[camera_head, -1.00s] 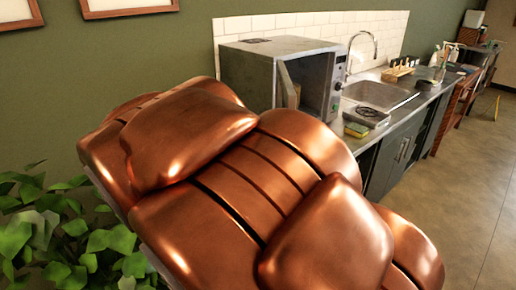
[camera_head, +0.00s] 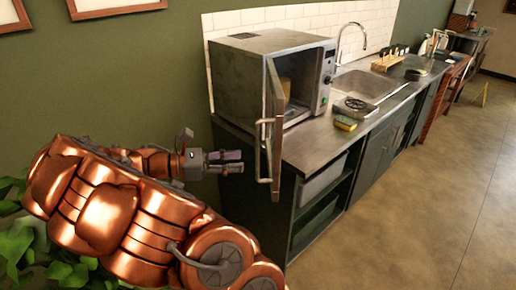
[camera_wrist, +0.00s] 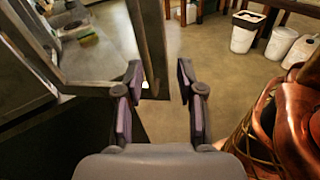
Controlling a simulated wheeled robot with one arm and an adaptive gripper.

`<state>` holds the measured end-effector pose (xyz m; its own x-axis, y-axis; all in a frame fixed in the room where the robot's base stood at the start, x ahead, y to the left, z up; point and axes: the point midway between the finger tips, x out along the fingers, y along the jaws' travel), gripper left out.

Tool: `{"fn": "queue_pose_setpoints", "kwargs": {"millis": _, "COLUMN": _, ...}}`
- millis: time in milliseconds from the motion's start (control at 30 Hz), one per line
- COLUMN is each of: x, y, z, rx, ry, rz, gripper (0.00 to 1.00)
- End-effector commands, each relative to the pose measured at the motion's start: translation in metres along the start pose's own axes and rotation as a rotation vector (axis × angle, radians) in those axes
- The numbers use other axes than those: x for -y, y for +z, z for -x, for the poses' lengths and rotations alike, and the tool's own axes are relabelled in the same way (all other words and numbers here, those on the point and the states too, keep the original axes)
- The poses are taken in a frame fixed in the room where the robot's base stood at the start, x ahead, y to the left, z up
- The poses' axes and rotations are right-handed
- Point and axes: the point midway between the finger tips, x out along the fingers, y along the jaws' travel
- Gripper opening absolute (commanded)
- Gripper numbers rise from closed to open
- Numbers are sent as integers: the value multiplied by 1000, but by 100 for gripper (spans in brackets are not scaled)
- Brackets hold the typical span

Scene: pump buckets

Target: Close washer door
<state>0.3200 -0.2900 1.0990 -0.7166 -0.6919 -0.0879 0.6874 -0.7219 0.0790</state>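No washer is visible; a grey microwave-like appliance (camera_head: 238,78) stands on the counter with its door (camera_head: 277,105) wide open toward the front. The door appears almost edge-on, with a metal bar handle (camera_head: 263,150) on its left face. My gripper (camera_head: 240,162) is left of the door and handle, pointing right, apart from them in the head view. In the wrist view my gripper (camera_wrist: 158,75) has its two fingers spread with nothing held between them. The door (camera_wrist: 148,40) shows beyond the fingertips, nearer the left finger. Whether anything touches cannot be told.
The counter (camera_head: 312,148) holds a sink (camera_head: 368,86), a dark round item and a yellow sponge (camera_head: 345,123). Open shelves lie below. A leafy plant (camera_head: 30,235) is at lower left. Floor to the right is clear. White bins (camera_wrist: 243,38) stand farther off.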

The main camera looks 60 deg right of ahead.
Motion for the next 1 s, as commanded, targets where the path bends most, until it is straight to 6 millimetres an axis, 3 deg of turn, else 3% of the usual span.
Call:
{"fn": "queue_pose_setpoints", "kwargs": {"millis": 100, "x": -13, "y": 0, "z": 4, "rx": 57, "ry": 18, "rz": 52, "gripper": 38}}
{"fn": "queue_pose_setpoints", "kwargs": {"millis": 333, "x": -21, "y": 1, "z": 0, "rx": 92, "ry": 32, "rz": 82, "gripper": 38}}
{"fn": "queue_pose_setpoints", "kwargs": {"millis": 700, "x": -22, "y": 7, "z": -50, "rx": 90, "ry": 29, "rz": 80, "gripper": 38}}
{"fn": "queue_pose_setpoints", "kwargs": {"millis": 1000, "x": -23, "y": 6, "z": -71, "rx": 87, "ry": 32, "rz": 80, "gripper": 38}}
